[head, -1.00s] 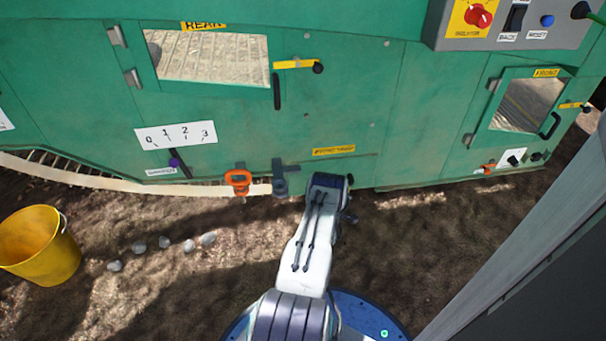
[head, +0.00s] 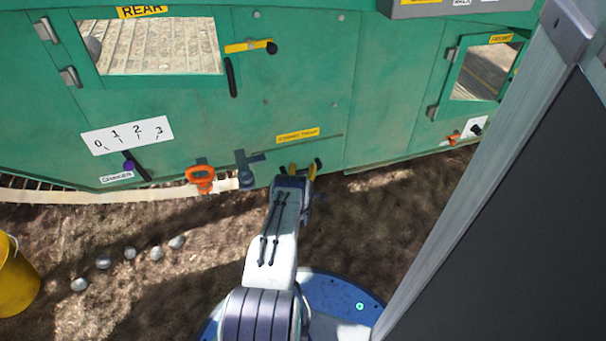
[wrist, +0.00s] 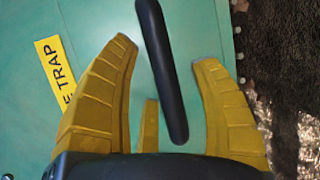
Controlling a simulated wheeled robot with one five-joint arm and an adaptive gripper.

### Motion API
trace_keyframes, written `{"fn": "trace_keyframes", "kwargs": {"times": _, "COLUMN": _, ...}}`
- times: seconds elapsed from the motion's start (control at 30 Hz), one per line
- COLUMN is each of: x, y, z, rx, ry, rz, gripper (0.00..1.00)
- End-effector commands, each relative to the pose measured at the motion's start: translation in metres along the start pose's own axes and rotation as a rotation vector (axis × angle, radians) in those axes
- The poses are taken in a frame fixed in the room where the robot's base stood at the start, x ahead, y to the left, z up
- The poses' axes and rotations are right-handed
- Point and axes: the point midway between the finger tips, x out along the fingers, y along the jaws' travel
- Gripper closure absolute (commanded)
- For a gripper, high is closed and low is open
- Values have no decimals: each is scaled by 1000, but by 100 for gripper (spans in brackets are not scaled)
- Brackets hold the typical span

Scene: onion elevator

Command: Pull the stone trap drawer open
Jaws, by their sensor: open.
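The stone trap drawer is set low in the green machine wall, under a yellow "STONE TRAP" label (head: 297,135). The label also shows in part in the wrist view (wrist: 54,70). The drawer's black bar handle (wrist: 163,70) stands between the yellow fingers of my gripper (wrist: 168,75) in the wrist view. The fingers are open, with gaps on both sides of the handle. In the head view my gripper (head: 302,170) is just below the label, and my own arm hides the handle's lower area.
An orange clamp (head: 200,178) and a dark grey latch (head: 246,170) are left of my gripper. A yellow bucket (head: 16,278) and several stones (head: 130,254) lie on the ground at left. A grey post (head: 478,150) and dark panel fill the right side.

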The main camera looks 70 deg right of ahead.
Motion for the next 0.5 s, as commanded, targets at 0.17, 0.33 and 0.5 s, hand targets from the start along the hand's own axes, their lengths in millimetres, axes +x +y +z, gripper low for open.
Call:
{"fn": "trace_keyframes", "kwargs": {"times": 0.17, "x": 4, "y": 0, "z": 0, "rx": 0, "ry": 0, "rz": -1, "gripper": 42}}
{"fn": "trace_keyframes", "kwargs": {"times": 0.33, "x": 4, "y": 1, "z": 0, "rx": 0, "ry": 0, "rz": -1, "gripper": 42}}
{"fn": "trace_keyframes", "kwargs": {"times": 0.5, "x": 4, "y": 0, "z": 0, "rx": 0, "ry": 0, "rz": -1, "gripper": 48}}
